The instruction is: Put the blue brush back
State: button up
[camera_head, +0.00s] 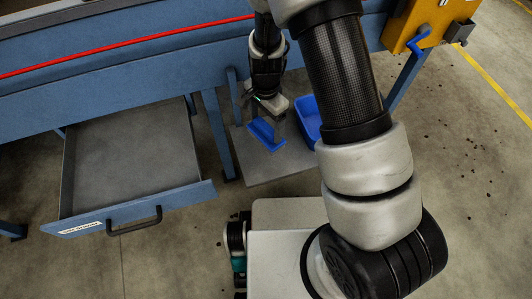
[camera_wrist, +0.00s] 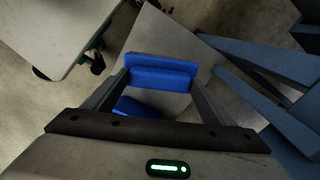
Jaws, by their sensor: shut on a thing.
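The blue brush (camera_head: 264,134) is at my gripper (camera_head: 270,115), over the grey low platform (camera_head: 262,168) under the blue frame. In the wrist view the brush (camera_wrist: 160,76) lies between the two fingers of my gripper (camera_wrist: 160,86), which is shut on it. A second blue piece (camera_wrist: 136,108) shows nearer the palm; I cannot tell whether it belongs to the brush. The open drawer (camera_head: 190,198) at left looks empty, with a black handle and a white label whose text is too small to read. I cannot tell whether the brush touches the platform.
A blue bin (camera_head: 309,115) stands on the platform right of the brush, partly hidden by my arm. A blue frame leg (camera_head: 217,135) stands between drawer and platform. An orange box (camera_head: 428,22) with a blue crank is at the upper right. Dark bits litter the right floor.

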notch_tip(320, 180, down, 10)
jog(key=b, duration=0.2)
jog(key=shift+r+b, duration=0.2)
jog(key=shift+b, duration=0.1)
jog(key=shift+f, duration=0.15)
jog(key=o, duration=1.1)
notch_tip(320, 180, up, 12)
jog(key=p, duration=0.3)
jog(key=shift+r, duration=0.25)
notch_tip(320, 180, up, 14)
jog(key=d+n+t+y, duration=0.1)
jog(key=d+n, duration=0.2)
notch_tip(320, 180, up, 15)
jog(key=n+t, duration=0.3)
jog(key=n, duration=0.1)
send_over(266, 141)
jog(key=s+d, duration=0.6)
jog(key=d, duration=0.3)
jog(key=s+d+r+n+t+h, duration=0.1)
jog(key=s+d+r+n, duration=0.2)
jog(key=s, duration=0.4)
jog(key=shift+s+d+r+t, duration=0.3)
jog(key=shift+s+d+r, duration=0.05)
jog(key=shift+r, duration=0.25)
